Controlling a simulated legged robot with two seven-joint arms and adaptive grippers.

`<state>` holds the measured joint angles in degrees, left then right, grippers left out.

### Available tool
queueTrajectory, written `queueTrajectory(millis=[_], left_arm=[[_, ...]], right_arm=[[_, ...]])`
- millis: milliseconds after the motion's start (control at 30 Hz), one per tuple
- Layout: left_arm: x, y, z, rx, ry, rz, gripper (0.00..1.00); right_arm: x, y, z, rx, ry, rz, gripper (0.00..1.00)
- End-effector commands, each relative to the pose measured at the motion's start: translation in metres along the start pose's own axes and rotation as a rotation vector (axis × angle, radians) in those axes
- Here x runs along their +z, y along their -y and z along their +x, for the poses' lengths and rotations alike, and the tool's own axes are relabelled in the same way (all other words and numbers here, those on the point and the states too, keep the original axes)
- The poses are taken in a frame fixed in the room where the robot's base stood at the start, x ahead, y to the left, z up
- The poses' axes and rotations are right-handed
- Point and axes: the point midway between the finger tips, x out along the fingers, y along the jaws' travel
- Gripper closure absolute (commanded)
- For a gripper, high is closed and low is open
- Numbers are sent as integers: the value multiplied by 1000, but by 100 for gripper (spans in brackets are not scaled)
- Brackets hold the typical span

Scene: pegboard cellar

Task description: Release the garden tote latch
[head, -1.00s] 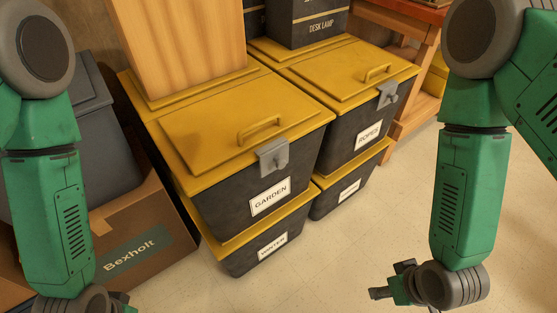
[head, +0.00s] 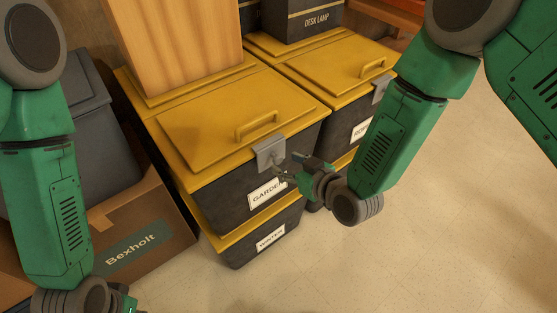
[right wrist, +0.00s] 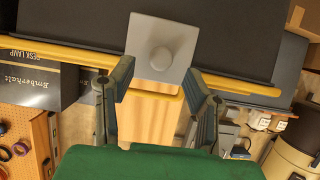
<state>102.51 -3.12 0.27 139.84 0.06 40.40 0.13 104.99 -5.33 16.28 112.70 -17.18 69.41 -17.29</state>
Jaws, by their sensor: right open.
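The garden tote (head: 225,190) is dark with a yellow lid (head: 235,125) and a GARDEN label (head: 264,193). Its grey latch (head: 268,153) hangs over the front edge of the lid. In the right wrist view the latch plate (right wrist: 160,35) shows with a round knob (right wrist: 161,59). My right gripper (head: 288,168) is just in front and to the right of the latch, partly covering the label. In its own wrist view the right gripper (right wrist: 158,72) is open, its fingers on either side of the knob, apparently not touching it.
The garden tote stands on the WINTER tote (head: 268,240). A wooden box (head: 175,40) sits on the back of its lid. The ropes tote (head: 340,75) stands to the right, partly behind my right arm. A Bexholt carton (head: 150,240) is at left. Floor at right is clear.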

Motion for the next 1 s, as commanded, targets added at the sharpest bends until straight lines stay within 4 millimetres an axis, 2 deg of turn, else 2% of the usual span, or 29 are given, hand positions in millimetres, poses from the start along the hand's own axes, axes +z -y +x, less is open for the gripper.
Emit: queueTrajectory(millis=[100, 233, 633, 700, 767, 1000], left_arm=[[0, 0, 5, 0, 0, 0, 100], [0, 0, 7, 0, 0, 0, 100], [0, 0, 7, 0, 0, 0, 100], [0, 0, 7, 0, 0, 0, 100], [0, 0, 7, 0, 0, 0, 100], [0, 0, 9, 0, 0, 0, 100]], right_arm=[[1, 0, 21, 0, -2, -1, 56], [1, 0, 34, -1, 0, -1, 56], [0, 0, 41, 0, 1, 1, 56], [0, 0, 41, 0, 1, 1, 81], [0, 0, 41, 0, 1, 0, 100], [0, -1, 42, 0, -4, 0, 100]])
